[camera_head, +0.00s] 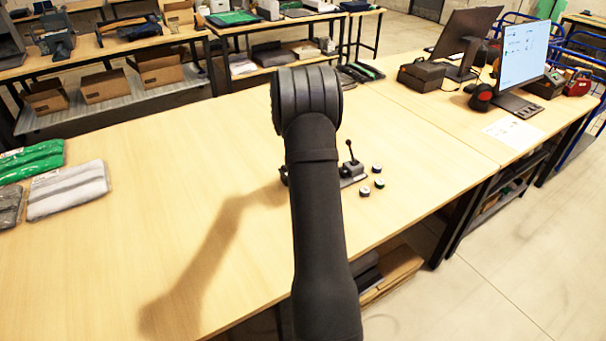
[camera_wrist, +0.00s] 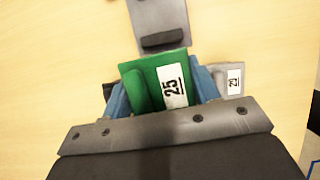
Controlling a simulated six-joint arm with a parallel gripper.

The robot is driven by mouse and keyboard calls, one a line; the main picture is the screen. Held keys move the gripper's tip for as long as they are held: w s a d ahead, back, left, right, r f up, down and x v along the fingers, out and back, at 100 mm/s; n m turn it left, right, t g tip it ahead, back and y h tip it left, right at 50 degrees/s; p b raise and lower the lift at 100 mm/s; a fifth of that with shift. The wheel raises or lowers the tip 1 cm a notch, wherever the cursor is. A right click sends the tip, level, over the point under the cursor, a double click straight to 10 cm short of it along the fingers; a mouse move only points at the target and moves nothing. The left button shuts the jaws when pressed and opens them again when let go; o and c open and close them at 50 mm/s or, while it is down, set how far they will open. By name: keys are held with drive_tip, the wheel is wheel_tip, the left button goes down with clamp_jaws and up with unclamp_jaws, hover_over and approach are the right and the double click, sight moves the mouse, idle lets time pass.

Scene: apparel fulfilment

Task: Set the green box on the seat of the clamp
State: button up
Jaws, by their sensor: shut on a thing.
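The green box (camera_wrist: 143,88) with a white "25" label is between the blue fingers of my gripper (camera_wrist: 162,88) in the wrist view. My gripper is shut on it. Just beyond the box is a grey plate (camera_wrist: 158,15) with a dark block, apparently part of the clamp. My gripper and the green box are hidden there. Whether the box touches the plate, I cannot tell.
A grey piece with a white label (camera_wrist: 233,80) lies right of my gripper. Several small round pieces, one here (camera_head: 376,168), lie right of the clamp. Bagged garments (camera_head: 68,188) lie at the left. A monitor (camera_head: 522,55) stands at the back right. Much of the tabletop is clear.

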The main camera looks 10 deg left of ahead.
drive_tip(key=w+d+f, duration=0.1)
drive_tip(key=w+d, duration=0.5)
drive_tip(key=d, duration=0.1)
drive_tip(key=shift+w+a+f, duration=0.1)
drive_tip(key=shift+f, duration=1.65)
drive_tip(key=shift+w+a+f, duration=0.1)
drive_tip(key=shift+f, duration=1.65)
drive_tip(key=o, duration=1.1)
drive_tip(key=shift+c, duration=0.2)
drive_tip(key=shift+s+r, duration=0.1)
drive_tip(key=v, duration=1.7)
drive_tip(key=shift+r, duration=0.2)
